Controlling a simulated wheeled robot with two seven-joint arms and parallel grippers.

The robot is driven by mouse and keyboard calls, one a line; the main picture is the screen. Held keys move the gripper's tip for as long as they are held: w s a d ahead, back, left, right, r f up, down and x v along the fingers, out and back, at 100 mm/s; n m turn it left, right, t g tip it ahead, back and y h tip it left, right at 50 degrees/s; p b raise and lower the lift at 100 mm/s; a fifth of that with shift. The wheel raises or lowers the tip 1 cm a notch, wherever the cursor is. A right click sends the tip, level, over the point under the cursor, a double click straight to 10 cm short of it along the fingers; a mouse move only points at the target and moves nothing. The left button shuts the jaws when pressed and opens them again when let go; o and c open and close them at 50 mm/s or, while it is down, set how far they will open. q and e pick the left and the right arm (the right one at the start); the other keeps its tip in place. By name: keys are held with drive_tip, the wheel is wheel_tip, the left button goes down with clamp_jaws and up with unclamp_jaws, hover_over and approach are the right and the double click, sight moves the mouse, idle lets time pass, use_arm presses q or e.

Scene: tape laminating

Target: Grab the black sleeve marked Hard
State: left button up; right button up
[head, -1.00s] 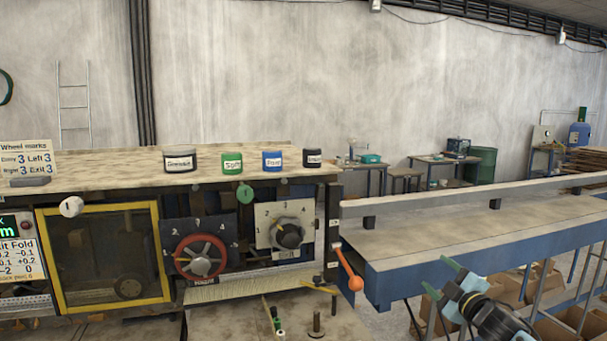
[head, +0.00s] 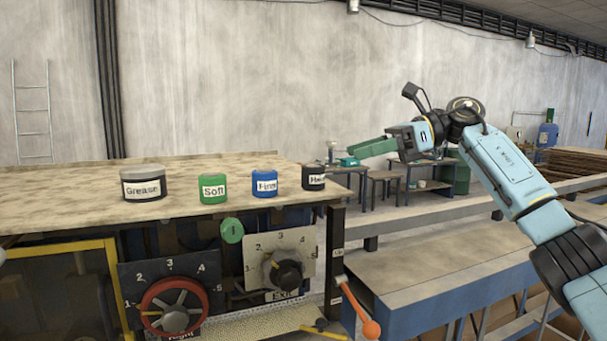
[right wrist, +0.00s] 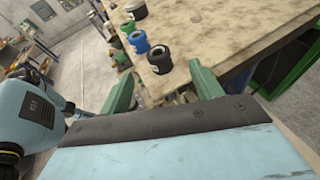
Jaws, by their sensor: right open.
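The black sleeve (head: 313,177) stands upright near the right end of the machine's top; its white label is partly cut off and shows "Ha". My right gripper (head: 352,152) is open and empty, to the right of the sleeve and a little above it, with its green fingers pointing left. In the right wrist view the black sleeve (right wrist: 160,60) shows between the two green fingers (right wrist: 158,78), beyond their tips and apart from them. My left gripper is out of view.
A blue sleeve (head: 264,184) marked Firm, a green sleeve (head: 213,189) marked Soft and a dark Grease tub (head: 143,184) stand in a row left of the black sleeve. An orange-knobbed lever (head: 370,328) sticks out below. The mottled top (head: 70,205) is otherwise clear.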

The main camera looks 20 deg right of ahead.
drive_tip(key=h, duration=0.1)
approach(305, 174)
drive_tip(key=shift+n+g, duration=0.3)
drive_tip(key=shift+n, duration=0.1)
drive_tip(key=w+a, duration=0.1)
drive_tip(key=w+a+f, duration=0.1)
drive_tip(key=w, duration=0.1)
drive_tip(key=shift+w+a+f+p, duration=0.15)
drive_tip(key=shift+a+f+p, duration=0.1)
drive_tip(key=shift+p, duration=0.1)
drive_tip(key=shift+w+a+f, duration=0.2)
drive_tip(key=shift+w+a, duration=0.05)
drive_tip(key=shift+a, duration=0.25)
drive_tip(key=p+x, duration=0.1)
drive_tip(key=x, duration=0.3)
drive_tip(key=shift+s+a+f+p, duration=0.1)
drive_tip(key=shift+a+p, duration=0.05)
drive_tip(key=shift+p, duration=0.25)
drive_tip(key=shift+a+f, duration=0.2)
drive_tip(key=shift+a, duration=0.15)
drive_tip(key=shift+d, duration=0.1)
drive_tip(key=c, duration=1.1)
